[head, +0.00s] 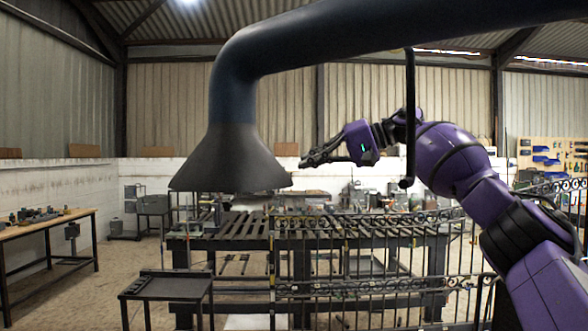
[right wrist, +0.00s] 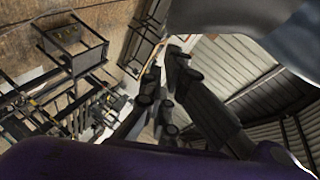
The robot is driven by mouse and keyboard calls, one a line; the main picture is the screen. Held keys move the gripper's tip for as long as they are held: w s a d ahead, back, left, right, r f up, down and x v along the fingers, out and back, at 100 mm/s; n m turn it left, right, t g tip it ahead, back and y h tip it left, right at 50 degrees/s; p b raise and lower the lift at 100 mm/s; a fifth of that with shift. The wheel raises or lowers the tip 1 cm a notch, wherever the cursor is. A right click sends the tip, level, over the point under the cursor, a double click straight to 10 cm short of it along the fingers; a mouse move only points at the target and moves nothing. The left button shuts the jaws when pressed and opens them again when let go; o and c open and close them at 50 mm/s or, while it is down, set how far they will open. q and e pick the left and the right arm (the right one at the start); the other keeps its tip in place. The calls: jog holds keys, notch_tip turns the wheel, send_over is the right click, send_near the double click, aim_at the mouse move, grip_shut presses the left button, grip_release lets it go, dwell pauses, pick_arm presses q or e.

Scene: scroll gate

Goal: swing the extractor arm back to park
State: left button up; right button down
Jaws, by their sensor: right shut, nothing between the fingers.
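The extractor arm's dark duct (head: 340,40) runs in from the upper right and bends down at the left to a grey cone-shaped hood (head: 230,160). A black rod with a bent, knobbed lower end (head: 409,90) hangs from the duct, to the right of the hood. In the head view it crosses in front of my right wrist. My right gripper (head: 308,161) is shut and empty, pointing left just beside the hood's lower right side; contact cannot be told. The right wrist view shows its fingers (right wrist: 163,75) near a smooth grey surface (right wrist: 240,20). My left gripper is out of view.
A slatted metal table (head: 230,232) stands below the hood. A scrolled iron railing (head: 400,285) stands in front of it at the right. A small dark side table (head: 166,286) is at the front left, and a wooden workbench (head: 45,224) stands far left. Open floor lies between.

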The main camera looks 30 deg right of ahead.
jog(key=a, duration=0.1)
jog(key=a+f+p, duration=0.1)
jog(key=a, duration=0.1)
jog(key=a+f+p, duration=0.1)
jog(key=shift+w+a+f, duration=0.25)
jog(key=shift+w+a, duration=0.1)
jog(key=shift+w, duration=0.05)
jog(key=shift+a, duration=0.1)
